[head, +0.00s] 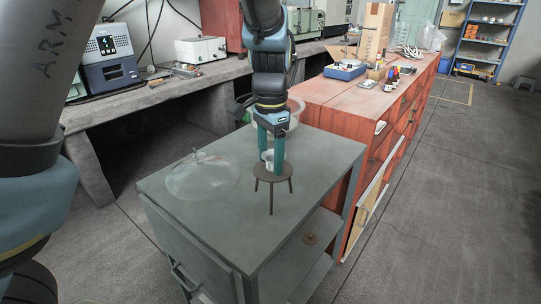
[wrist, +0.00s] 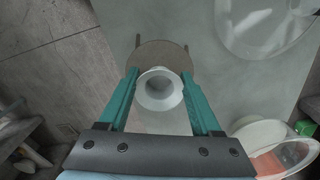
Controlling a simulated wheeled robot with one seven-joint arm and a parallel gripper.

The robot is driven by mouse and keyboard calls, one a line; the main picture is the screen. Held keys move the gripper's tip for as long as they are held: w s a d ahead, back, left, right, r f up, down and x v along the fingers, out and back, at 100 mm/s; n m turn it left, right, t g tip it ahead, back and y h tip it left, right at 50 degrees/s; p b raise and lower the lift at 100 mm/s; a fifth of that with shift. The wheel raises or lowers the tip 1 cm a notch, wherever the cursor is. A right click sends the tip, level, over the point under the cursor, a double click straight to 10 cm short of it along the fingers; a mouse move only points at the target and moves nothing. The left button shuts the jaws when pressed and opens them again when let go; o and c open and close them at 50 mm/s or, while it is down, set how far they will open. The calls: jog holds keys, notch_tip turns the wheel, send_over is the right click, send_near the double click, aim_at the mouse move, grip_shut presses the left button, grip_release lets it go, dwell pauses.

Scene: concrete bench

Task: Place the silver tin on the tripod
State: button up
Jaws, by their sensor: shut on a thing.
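The silver tin (head: 268,157) is a small pale cup between the two teal fingers of my gripper (head: 271,168). In the wrist view the tin (wrist: 160,90) shows its round open rim from above, with my gripper (wrist: 161,92) shut on it. The tripod (head: 273,174) is a dark round plate on thin legs, standing on the grey cart top. The tin is upright over the tripod's plate, which also shows behind it in the wrist view (wrist: 146,53). I cannot tell whether the tin's base touches the plate.
A clear glass dome (head: 203,178) with a knob sits on the cart top (head: 222,229) left of the tripod. A clear round container (head: 292,106) is behind my gripper. The cart's front area is clear. A red cabinet (head: 325,107) stands close on the right.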

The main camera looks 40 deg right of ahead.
aim_at(270, 168)
jog(key=shift+f, duration=0.2)
jog(key=o, duration=1.3)
jog(key=shift+r, duration=0.1)
notch_tip(270, 168, up, 12)
jog(key=shift+r+b, duration=0.15)
jog(key=shift+b, duration=0.3)
jog(key=shift+w, duration=0.1)
